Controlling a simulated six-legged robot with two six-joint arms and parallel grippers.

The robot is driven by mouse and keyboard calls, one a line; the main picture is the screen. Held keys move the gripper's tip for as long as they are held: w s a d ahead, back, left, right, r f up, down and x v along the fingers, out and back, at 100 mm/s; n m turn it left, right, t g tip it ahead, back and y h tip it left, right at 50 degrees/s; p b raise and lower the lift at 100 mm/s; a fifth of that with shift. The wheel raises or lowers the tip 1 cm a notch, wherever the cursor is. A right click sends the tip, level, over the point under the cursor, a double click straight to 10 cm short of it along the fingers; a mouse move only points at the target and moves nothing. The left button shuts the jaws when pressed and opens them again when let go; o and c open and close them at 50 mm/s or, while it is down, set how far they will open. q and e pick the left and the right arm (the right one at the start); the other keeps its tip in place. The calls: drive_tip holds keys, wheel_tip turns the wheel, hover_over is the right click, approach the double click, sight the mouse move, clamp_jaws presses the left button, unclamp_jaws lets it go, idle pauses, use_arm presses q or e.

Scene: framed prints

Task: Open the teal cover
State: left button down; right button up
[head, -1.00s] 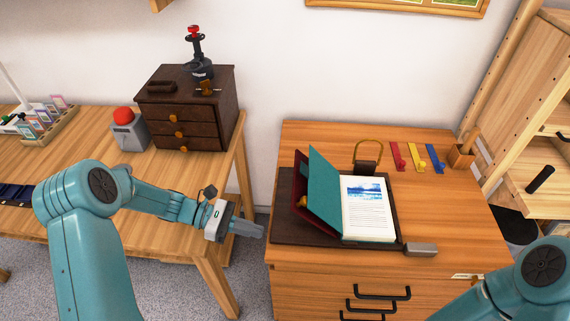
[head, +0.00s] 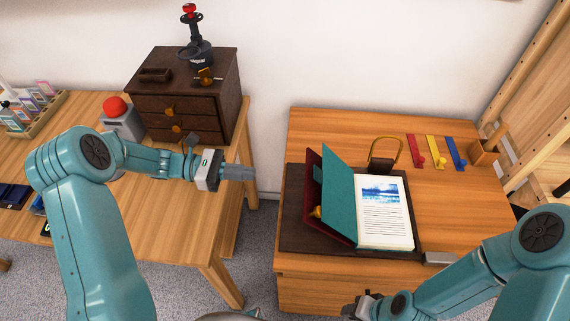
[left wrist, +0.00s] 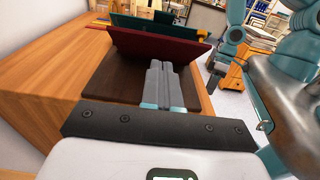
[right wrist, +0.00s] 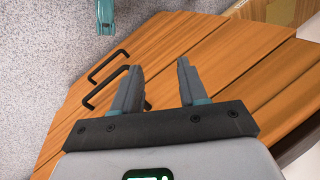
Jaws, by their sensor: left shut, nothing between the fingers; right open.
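A book lies on a dark mat (head: 295,240) on the wooden cabinet.
Behind the book is a dark block with a brass loop (head: 384,158). Red, yellow and blue hooks (head: 436,152) and a wooden holder (head: 484,152) sit at back right. A grey block (head: 439,258) lies by the mat's right corner. A dark drawer box (head: 185,105) stands on the left table.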

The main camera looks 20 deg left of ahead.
use_arm(q)
drive_tip(key=p, duration=0.2)
approach(318, 176)
wheel_tip(318, 176, down, 3)
drive_tip(key=d, duration=0.2)
drive_tip(key=d+r, duration=0.1)
drive_tip(key=w+d+r, duration=0.1)
drive_tip(key=shift+w+d, duration=0.25)
drive_tip(key=shift+d, duration=0.1)
drive_tip(key=shift+s+d+r+p, duration=0.1)
drive_tip(key=shift+d+r+p, duration=0.15)
drive_tip(key=shift+d+p, duration=0.1)
drive_tip(key=shift+a+f, duration=0.1)
